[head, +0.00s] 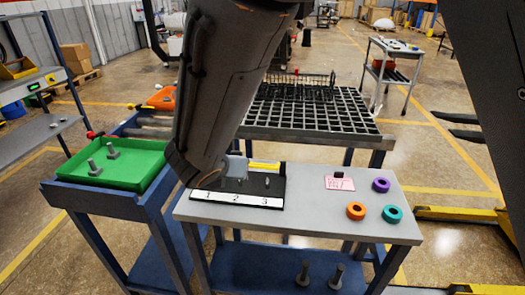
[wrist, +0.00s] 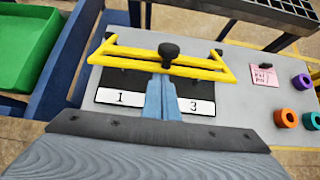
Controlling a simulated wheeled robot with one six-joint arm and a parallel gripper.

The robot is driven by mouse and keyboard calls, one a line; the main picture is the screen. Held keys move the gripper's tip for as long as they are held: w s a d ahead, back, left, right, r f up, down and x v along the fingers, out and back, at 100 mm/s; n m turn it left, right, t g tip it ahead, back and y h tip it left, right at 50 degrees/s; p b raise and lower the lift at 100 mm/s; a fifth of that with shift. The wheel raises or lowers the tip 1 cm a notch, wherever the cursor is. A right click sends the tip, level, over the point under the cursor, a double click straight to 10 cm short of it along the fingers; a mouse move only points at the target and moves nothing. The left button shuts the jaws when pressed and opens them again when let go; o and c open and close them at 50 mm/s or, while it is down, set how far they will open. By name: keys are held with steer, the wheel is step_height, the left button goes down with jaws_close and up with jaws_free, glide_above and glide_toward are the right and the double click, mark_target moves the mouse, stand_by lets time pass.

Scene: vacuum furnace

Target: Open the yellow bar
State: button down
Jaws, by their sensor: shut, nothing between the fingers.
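The yellow bar (wrist: 128,54) spans the black board (wrist: 112,82) in the wrist view, with bent ends at left and right. A dark round knob (wrist: 169,50) shows at its middle. In the head view, only part of the yellow bar (head: 264,165) shows, at the board's back edge; my arm hides the left part. My gripper (wrist: 163,85) is shut and empty, its tips close to the near side of the bar at the middle. I cannot tell whether they touch it. My gripper also shows in the head view (head: 235,168) above the board. The fingers cover the middle label between 1 and 3.
The board lies on a grey table (head: 330,222). To its right are a pink note (head: 339,183) and purple, orange and teal rings (head: 356,211). A green tray (head: 118,172) with bolts stands left. A black grid rack (head: 305,112) stands behind.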

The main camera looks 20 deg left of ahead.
steer(key=w+r+p, duration=0.1)
steer(key=w+r, duration=0.1)
steer(key=w+r+p, duration=0.1)
steer(key=w+r, duration=0.1)
steer(key=w+a+r+p, duration=0.1)
steer(key=w+r, duration=0.1)
steer(key=shift+w+r, duration=0.3)
steer(key=shift+r, duration=0.1)
steer(key=shift+w+a+r, duration=0.1)
steer(key=shift+w+r, duration=0.1)
steer(key=shift+w, duration=0.45)
steer(key=shift+w+a+r, duration=0.1)
steer(key=shift+w+r, duration=0.1)
steer(key=shift+w, duration=0.4)
steer(key=shift+p, duration=0.3)
steer(key=w+r+p, duration=0.3)
steer(key=r+p, duration=0.5)
steer(key=r, duration=0.1)
steer(key=shift+a+r, duration=0.15)
steer(key=shift+r, duration=0.1)
